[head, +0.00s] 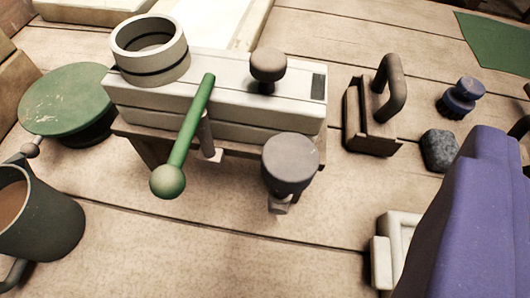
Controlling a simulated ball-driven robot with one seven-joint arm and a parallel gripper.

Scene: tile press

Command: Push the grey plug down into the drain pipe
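The grey plug (290,160) looks like a short round cylinder with a flat top. It stands at the front of a pale press body (220,120), right of the green lever (191,130). A narrow light-coloured pipe end (279,204) shows below it. The plug hides most of the drain pipe, so I cannot tell how deep it sits. A large purple form fills the lower right, close to the camera; it seems to be part of my own arm or hand. My fingertips cannot be made out, and nothing is seen touching the plug.
A pale ring (150,50) and a brown knob (268,68) top the press. Left are a green round lid (65,98) and a dark mug (45,225). Right are a brown handled block (370,120), a blue knob (461,98) and a grey stone (439,150). Front-centre tabletop is clear.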

